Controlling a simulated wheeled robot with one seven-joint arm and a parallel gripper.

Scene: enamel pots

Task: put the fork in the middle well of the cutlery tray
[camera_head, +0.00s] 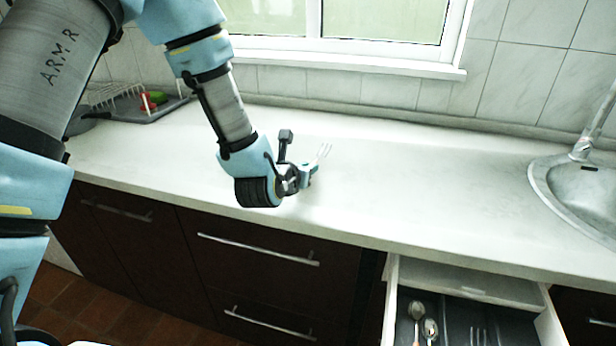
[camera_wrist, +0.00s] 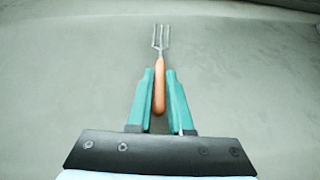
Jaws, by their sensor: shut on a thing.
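The fork (camera_wrist: 159,42) has metal tines and an orange-brown handle. My gripper (camera_wrist: 160,82) is shut on its handle, with teal fingers on both sides, and the tines point away from me in the wrist view. The cutlery tray (camera_head: 456,322) is dark and lies in the open drawer at the lower right. Spoons lie in its left part and a fork further right. The frame's bottom edge cuts the tray off.
The open drawer (camera_head: 391,300) juts out below the counter (camera_head: 420,190). A sink (camera_head: 590,190) with a tap is at the right. A dish rack (camera_head: 125,100) stands at the back left. The counter between my gripper and the sink is clear.

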